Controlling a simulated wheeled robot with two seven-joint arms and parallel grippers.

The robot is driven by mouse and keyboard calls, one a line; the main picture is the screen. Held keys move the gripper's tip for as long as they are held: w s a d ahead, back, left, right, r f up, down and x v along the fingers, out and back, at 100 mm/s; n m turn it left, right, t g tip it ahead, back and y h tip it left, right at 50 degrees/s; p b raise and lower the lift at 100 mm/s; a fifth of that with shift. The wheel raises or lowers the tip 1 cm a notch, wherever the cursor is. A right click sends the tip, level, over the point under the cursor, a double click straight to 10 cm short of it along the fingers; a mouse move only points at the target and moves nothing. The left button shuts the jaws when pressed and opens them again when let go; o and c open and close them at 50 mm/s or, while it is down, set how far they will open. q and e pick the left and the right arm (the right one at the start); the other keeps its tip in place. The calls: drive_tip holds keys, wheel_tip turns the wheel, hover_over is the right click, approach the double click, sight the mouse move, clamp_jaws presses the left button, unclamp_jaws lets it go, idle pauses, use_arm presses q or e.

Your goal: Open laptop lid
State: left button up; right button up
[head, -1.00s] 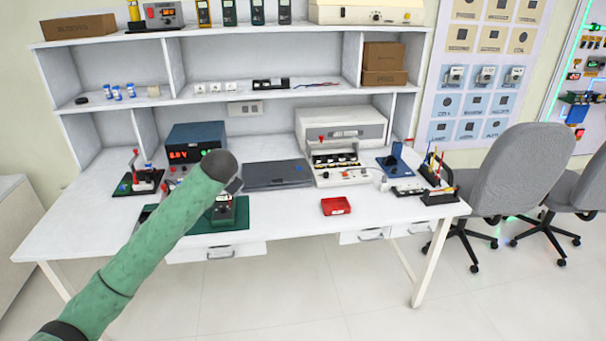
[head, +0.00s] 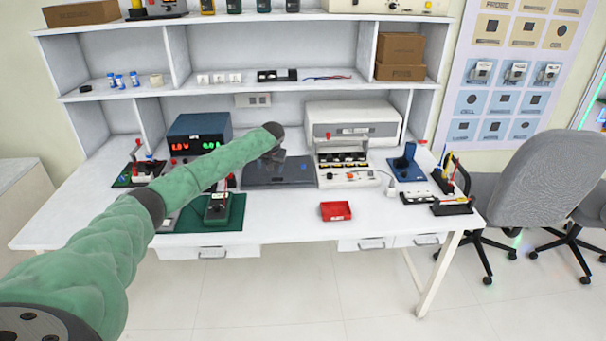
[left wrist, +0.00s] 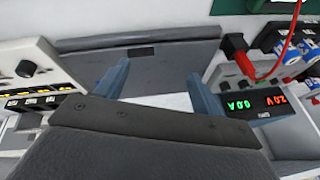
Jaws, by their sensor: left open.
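The laptop (head: 291,181) is a dark, flat, closed slab on the white workbench, between the blue power supply and the white multi-slot unit. In the left wrist view the laptop (left wrist: 165,62) lies beyond my fingers, with a small dark patch at its edge. My left arm reaches across the bench from the left. My left gripper (head: 273,156) is partly hidden by the wrist and is over the rear left part of the laptop. In the left wrist view its two blue-grey fingers (left wrist: 160,88) are spread, with nothing between them. Contact with the laptop cannot be told. My right gripper is not in view.
The blue power supply (head: 198,138) with red and green digits stands left of the laptop. The white multi-slot unit (head: 345,178) stands close on its right. A green mat (head: 232,222) and a red tray (head: 335,211) lie in front. Shelves rise behind.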

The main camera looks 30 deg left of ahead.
use_arm(q)
drive_tip(key=w+f+n, duration=0.1)
drive_tip(key=f, duration=0.1)
drive_tip(key=w+f+n+p, duration=0.1)
drive_tip(key=w+f, duration=0.1)
drive_tip(key=w+f+n+h, duration=0.1)
drive_tip(key=f, duration=0.1)
drive_tip(key=shift+w+d+f+t+p, duration=0.15)
drive_tip(key=shift+d+f+t+p, duration=0.05)
drive_tip(key=shift+t+p, duration=0.15)
drive_tip(key=shift+x, duration=0.8)
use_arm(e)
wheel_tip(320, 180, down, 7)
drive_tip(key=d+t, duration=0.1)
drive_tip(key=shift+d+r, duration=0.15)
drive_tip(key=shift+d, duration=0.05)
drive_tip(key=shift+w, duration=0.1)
